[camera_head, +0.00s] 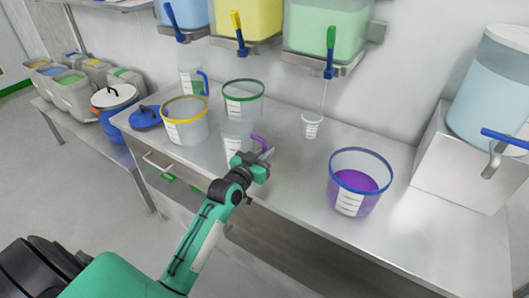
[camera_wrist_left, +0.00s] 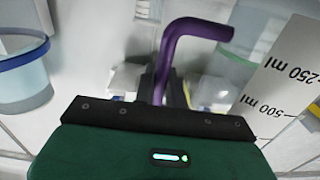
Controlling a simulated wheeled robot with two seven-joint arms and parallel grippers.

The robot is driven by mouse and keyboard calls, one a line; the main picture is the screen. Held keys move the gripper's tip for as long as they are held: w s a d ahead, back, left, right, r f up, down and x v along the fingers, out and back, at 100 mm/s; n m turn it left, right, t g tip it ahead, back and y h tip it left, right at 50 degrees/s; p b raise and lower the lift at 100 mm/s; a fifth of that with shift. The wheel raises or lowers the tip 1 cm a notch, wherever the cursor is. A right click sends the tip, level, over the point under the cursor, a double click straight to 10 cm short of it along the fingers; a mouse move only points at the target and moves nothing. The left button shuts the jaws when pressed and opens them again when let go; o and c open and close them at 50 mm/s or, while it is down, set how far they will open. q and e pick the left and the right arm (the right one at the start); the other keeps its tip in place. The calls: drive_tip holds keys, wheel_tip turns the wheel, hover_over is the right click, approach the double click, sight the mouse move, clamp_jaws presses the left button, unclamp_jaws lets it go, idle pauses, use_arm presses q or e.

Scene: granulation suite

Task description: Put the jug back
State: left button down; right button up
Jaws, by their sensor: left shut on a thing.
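A clear jug (camera_head: 230,133) with a white scale label and a purple handle (camera_head: 259,140) is near the middle of the steel bench. My left gripper (camera_head: 260,163) is shut on the purple handle. The left wrist view shows the handle (camera_wrist_left: 190,32) rising from between the jaws, with the jug's label (camera_wrist_left: 278,88) at the right. I cannot tell whether the jug's base touches the bench. Another clear jug (camera_head: 190,80), with a blue handle and green contents, stands at the back left. My right gripper is not in view.
A yellow-rimmed bucket (camera_head: 184,131) and a green-rimmed bucket (camera_head: 243,108) stand close to the held jug. A small cup (camera_head: 311,126) stands under the green tank (camera_head: 322,28). A blue-rimmed bucket (camera_head: 357,182) holds purple liquid at the right. The bench between them is clear.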

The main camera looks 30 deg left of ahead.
use_arm(q)
drive_tip(key=shift+f, duration=0.1)
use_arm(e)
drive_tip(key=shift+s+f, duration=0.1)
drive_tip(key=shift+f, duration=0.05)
use_arm(q)
drive_tip(key=c, duration=1.5)
unclamp_jaws()
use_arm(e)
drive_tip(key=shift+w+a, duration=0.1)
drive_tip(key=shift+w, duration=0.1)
use_arm(q)
drive_tip(key=shift+o, duration=0.2)
